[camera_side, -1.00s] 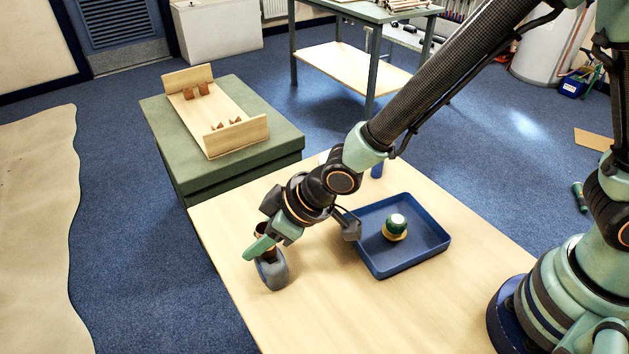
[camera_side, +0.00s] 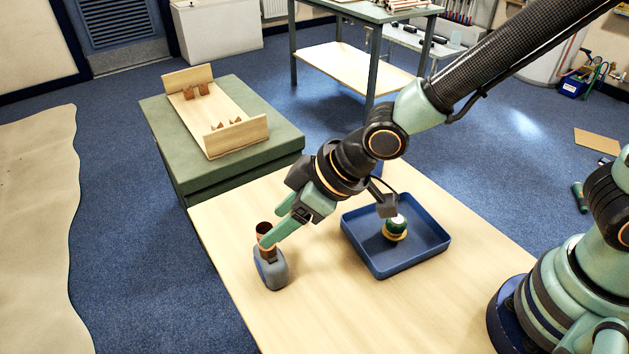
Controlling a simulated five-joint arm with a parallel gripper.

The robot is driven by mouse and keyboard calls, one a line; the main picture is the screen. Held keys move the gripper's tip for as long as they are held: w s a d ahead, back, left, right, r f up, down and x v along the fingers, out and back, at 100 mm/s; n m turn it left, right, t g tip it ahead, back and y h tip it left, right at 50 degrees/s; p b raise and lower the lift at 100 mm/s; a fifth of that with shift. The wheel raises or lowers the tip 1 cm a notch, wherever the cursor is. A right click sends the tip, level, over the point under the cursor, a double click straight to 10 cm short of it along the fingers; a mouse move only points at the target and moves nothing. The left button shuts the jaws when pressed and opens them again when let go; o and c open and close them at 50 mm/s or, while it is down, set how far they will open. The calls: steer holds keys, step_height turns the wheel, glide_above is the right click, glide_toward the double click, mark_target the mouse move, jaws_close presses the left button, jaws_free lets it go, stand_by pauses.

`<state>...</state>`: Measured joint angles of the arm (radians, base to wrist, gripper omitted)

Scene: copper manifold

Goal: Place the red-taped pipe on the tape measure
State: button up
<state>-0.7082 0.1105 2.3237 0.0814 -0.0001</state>
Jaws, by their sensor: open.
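A short copper pipe (camera_side: 265,230) with a darker reddish band stands upright, its lower end at the top of a grey rounded block (camera_side: 270,271) that looks like the tape measure. The block rests on the light wooden table near its left edge. I cannot tell exactly how the pipe's foot sits on it. My gripper (camera_side: 274,224) is open beside the pipe, to its right. One green finger crosses in front of part of the pipe, and I cannot tell whether it touches.
A blue tray (camera_side: 436,246) to the right holds a green, white-topped item (camera_side: 397,225) on a yellow base. A green bench (camera_side: 240,165) behind carries a wooden cradle (camera_side: 215,118) with notched supports. The front of the table (camera_side: 345,310) is clear.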

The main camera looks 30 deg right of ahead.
steer(key=s+d+r+m+h, duration=0.1)
steer(key=d+r, duration=0.3)
steer(key=d, duration=0.5)
steer(key=s+d+r+m+h, duration=0.2)
steer(key=d+r+m, duration=0.2)
steer(key=d, duration=0.5)
steer(key=s+d+r+m+h, duration=0.1)
steer(key=d+r+m, duration=0.2)
steer(key=d, duration=0.7)
steer(key=shift+s+r+h, duration=0.2)
steer(key=shift+r+h, duration=0.2)
steer(key=shift+r, duration=0.1)
